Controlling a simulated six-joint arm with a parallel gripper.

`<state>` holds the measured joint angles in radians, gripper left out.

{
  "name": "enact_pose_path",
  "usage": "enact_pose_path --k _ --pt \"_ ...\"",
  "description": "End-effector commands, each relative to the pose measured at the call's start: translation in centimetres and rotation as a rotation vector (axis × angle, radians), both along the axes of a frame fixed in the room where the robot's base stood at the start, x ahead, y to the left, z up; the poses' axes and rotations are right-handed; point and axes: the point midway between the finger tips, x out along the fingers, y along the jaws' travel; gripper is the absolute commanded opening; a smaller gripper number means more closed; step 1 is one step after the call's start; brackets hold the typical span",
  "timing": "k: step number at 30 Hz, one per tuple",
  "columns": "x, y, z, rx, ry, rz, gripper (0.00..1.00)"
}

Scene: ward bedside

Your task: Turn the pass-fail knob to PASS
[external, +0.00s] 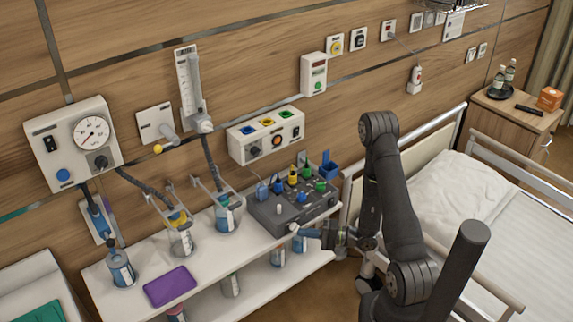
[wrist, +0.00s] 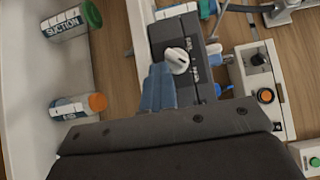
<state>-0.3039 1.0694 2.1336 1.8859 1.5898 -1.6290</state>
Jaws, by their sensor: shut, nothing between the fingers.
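A white round knob (wrist: 177,60) with a raised pointer ridge sits on the front face of a dark grey box (wrist: 158,38). The labels beside it are too small to read, so I cannot tell which setting it points at. In the external view the knob (external: 293,227) is on the box's lower front edge, and the box (external: 262,212) stands on the white shelf. My gripper (wrist: 160,70) is shut and empty, with its blue fingertips just beside the knob; I cannot tell if they touch. The gripper (external: 304,232) comes from the right in the external view.
Colored connectors stand on top of the box, with a blue holder (external: 328,168) behind. A wall panel (external: 265,135) with a knob and buttons hangs above. Labeled bottles (wrist: 75,22) stand on the lower shelf. The bed rail (external: 440,135) is close to my arm.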

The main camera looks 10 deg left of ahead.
Motion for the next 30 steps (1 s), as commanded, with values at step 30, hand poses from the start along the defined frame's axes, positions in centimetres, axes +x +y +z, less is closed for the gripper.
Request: enact_pose_path --k 30 --pt "-0.79 0.7 -0.57 0.0 0.0 0.012 0.0"
